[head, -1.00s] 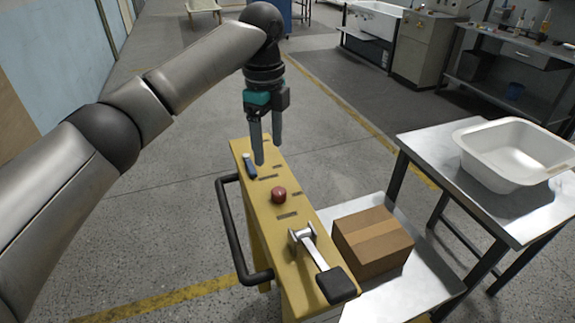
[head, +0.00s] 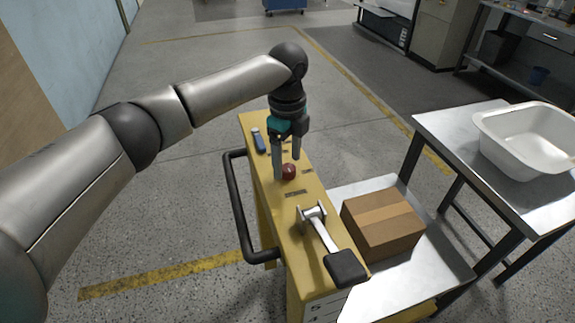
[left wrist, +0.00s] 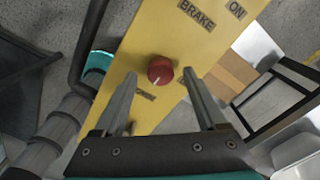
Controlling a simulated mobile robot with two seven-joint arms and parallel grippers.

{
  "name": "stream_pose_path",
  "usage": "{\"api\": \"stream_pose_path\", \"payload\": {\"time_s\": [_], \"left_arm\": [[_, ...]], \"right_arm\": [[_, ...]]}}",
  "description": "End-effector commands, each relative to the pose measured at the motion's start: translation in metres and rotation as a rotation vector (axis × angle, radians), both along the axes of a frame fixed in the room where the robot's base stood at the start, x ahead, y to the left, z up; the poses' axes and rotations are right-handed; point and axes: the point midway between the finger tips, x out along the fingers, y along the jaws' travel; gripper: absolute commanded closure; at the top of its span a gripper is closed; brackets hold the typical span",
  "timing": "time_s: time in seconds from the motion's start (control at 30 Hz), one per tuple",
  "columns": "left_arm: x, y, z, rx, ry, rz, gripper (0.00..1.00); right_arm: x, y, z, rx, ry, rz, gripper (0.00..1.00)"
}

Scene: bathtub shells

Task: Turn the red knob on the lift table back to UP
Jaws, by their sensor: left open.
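The red knob (head: 289,172) sits on the yellow top panel (head: 262,178) of the lift table. My left gripper (head: 288,168) is open and points down at the knob. In the head view its fingers overlap the knob; in the left wrist view the knob appears between the fingertips (left wrist: 162,82), with gaps on both sides. I cannot tell how high the tips are above the panel. A label beside the knob is partly hidden by a finger.
A black handlebar (head: 238,210) runs along the left side. A cardboard box (head: 383,223) sits on the metal platform. A white tub (head: 500,155) stands on the right table.

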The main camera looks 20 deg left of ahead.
Motion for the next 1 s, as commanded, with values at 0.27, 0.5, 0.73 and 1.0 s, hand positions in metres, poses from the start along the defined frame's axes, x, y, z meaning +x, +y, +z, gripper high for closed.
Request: {"api": "stream_pose_path", "payload": {"time_s": [0.27, 0.5, 0.73, 1.0], "left_arm": [[0.0, 0.0, -0.017, 0.001, 0.0, -0.001, 0.26], [0.0, 0.0, -0.017, 0.0, 0.0, -0.001, 0.3], [0.0, 0.0, -0.016, 0.0, -0.001, -0.001, 0.55], [0.0, 0.0, -0.016, 0.0, 0.0, -0.001, 0.86]], "right_arm": [[-0.004, 0.002, -0.003, 0.003, 0.007, -0.002, 1.0], [-0.009, 0.002, -0.003, 0.002, 0.016, -0.002, 1.0], [-0.01, 0.002, -0.003, 0.002, 0.017, -0.002, 1.0], [-0.01, 0.002, -0.003, 0.001, 0.018, -0.001, 1.0]]}}
